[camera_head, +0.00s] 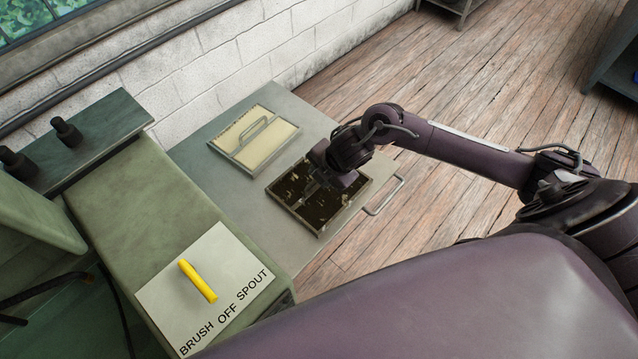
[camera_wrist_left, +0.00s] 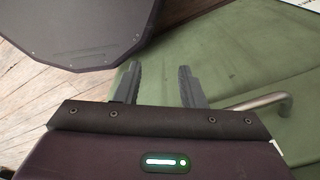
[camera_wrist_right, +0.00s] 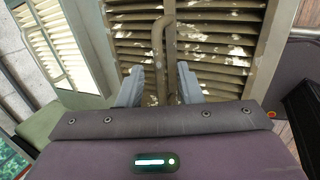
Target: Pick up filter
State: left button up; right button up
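A dirty, dark louvred filter (camera_head: 303,212) with pale flakes lies in a frame on the grey top. In the right wrist view the dirty filter (camera_wrist_right: 225,45) has a bar handle (camera_wrist_right: 158,45) standing on it. My right gripper (camera_head: 320,182) is over this filter, and in the right wrist view its open fingers (camera_wrist_right: 159,88) stand on either side of the handle; contact cannot be told. A clean cream filter (camera_head: 258,140) with a handle lies to the left. My left gripper (camera_wrist_left: 159,85) is open and empty, near a green surface in the left wrist view.
A metal loop handle (camera_head: 384,196) sticks out from the grey top's right edge. A white block wall (camera_head: 225,55) stands behind.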

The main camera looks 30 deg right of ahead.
jog(key=shift+r, duration=0.1)
grip_shut()
dwell(0.3)
